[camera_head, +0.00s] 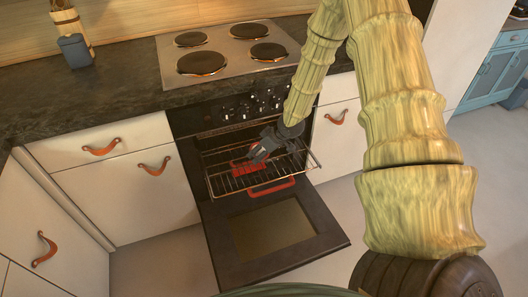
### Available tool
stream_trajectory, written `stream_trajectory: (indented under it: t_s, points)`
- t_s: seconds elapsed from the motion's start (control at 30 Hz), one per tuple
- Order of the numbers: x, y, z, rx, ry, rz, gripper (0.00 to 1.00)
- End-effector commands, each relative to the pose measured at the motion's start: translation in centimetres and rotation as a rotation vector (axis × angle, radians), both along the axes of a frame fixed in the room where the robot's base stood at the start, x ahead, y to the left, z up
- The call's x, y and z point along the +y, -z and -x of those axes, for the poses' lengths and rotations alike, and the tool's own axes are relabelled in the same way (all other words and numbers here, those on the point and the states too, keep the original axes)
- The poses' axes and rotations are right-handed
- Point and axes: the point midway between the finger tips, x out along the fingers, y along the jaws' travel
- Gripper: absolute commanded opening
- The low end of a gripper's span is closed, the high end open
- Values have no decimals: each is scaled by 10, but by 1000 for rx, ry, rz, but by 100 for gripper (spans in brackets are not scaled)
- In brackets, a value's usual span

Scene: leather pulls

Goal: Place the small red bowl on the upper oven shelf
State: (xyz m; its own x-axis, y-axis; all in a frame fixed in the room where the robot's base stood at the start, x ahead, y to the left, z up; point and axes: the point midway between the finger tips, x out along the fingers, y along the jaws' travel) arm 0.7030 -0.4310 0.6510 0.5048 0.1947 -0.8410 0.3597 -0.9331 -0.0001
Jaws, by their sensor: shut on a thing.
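The small red bowl (241,166) shows only in part, at the tip of my gripper (256,157). My gripper reaches down over the wire oven shelf (225,184) and is shut on the bowl. The shelf sticks out of the oven opening, above the lowered door. The bowl is at or just above the shelf wires; I cannot tell whether it touches them. The gripper hides part of the bowl.
The oven door (226,262) hangs open and down in front. A red curved bar (272,188) shows near the shelf's front edge. The stovetop (228,58) is above, with white drawers (112,158) at left. Floor is clear below.

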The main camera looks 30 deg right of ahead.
Motion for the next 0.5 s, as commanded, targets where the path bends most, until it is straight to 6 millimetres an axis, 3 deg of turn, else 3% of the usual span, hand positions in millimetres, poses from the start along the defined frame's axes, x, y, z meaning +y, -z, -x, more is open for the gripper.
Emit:
stream_trajectory:
  t_s: [0.5]
  points:
    - [0,34,1,0,-1,1,44]
